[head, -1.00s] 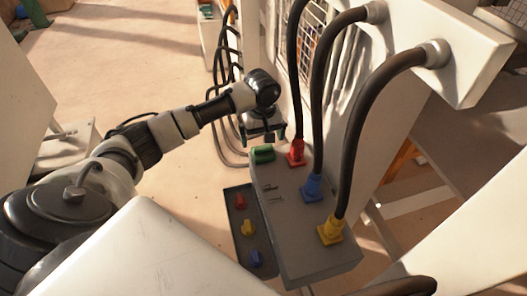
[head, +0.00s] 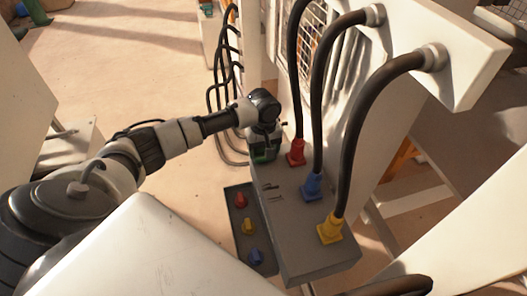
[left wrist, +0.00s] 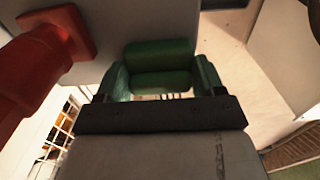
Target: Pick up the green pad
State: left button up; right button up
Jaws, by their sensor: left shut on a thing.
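The green pad (left wrist: 160,62) shows in the left wrist view between the two fingers of my left gripper (left wrist: 161,82). The fingers, also greenish at their tips, are shut on its two ends. In the head view the left gripper (head: 264,156) points down at the far end of the grey block (head: 305,230), beside the red plug, and mostly covers the pad (head: 262,156). I cannot tell whether the pad still rests on the block. My right gripper is not in view.
Red (head: 296,152), blue (head: 312,186) and yellow (head: 331,229) plugs with thick dark cables stand on the block, the red one close to my gripper. A dark tray (head: 240,219) left of the block holds small red, yellow and blue pieces. Open floor lies left.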

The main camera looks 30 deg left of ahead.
pick_arm(q)
notch_tip(320, 180, up, 10)
jog(key=shift+b, duration=0.35)
dwell(0.4)
